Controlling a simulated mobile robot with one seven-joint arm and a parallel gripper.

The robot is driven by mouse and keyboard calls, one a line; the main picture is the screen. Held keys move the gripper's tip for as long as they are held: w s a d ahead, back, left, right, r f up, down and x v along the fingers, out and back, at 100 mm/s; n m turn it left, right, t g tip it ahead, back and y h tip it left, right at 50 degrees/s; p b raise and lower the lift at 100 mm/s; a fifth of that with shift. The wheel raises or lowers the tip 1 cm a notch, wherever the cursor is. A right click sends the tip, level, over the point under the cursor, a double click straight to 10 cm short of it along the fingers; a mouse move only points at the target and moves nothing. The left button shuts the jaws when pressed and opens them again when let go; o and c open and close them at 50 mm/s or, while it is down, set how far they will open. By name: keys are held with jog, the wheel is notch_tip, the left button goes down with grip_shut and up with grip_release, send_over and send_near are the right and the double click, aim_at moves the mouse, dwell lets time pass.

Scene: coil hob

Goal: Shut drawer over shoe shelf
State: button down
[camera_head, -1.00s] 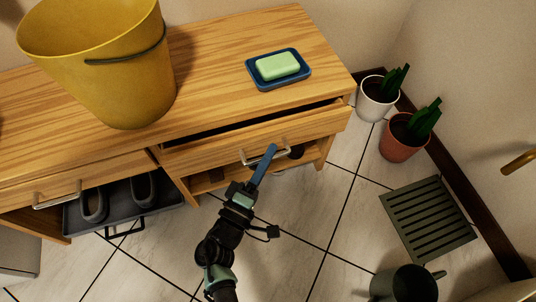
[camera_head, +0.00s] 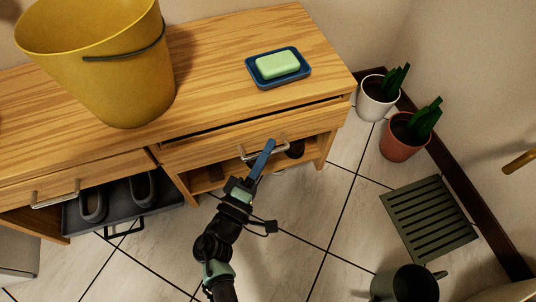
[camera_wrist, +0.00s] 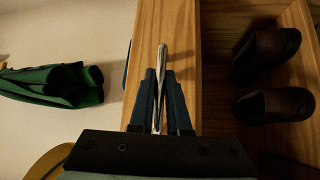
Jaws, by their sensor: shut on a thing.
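The right-hand drawer (camera_head: 205,150) of the wooden bench stands slightly open, with a thin dark gap along its top edge. Its metal handle (camera_head: 283,145) is on the front, and it also shows in the wrist view (camera_wrist: 161,65). My gripper (camera_head: 265,155) is shut on this handle, and in the wrist view its blue fingers (camera_wrist: 160,95) close on either side of the bar. The open shoe shelf (camera_head: 214,184) lies below the drawer. Dark brown shoes (camera_wrist: 268,75) sit on it in the wrist view.
A yellow bucket (camera_head: 100,65) and a blue soap dish (camera_head: 300,76) with green soap (camera_head: 277,65) stand on the bench top. Potted plants (camera_head: 404,140), a slatted mat (camera_head: 428,215) and a grey-green can (camera_head: 405,285) are at right. A grey boot tray (camera_head: 75,217) sits at left.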

jog(key=w, duration=0.1)
jog(key=w+a+b, duration=0.1)
jog(key=shift+w+f, duration=0.15)
jog(key=shift+w, duration=0.15)
jog(key=shift+w+a, duration=0.1)
jog(key=shift+w, duration=0.2)
jog(key=shift+r, duration=0.2)
jog(key=c, duration=0.9)
grip_release()
jog(key=shift+f, duration=0.1)
jog(key=p, duration=0.4)
send_near(263, 139)
jog(key=v, duration=0.3)
jog(key=shift+s, duration=0.2)
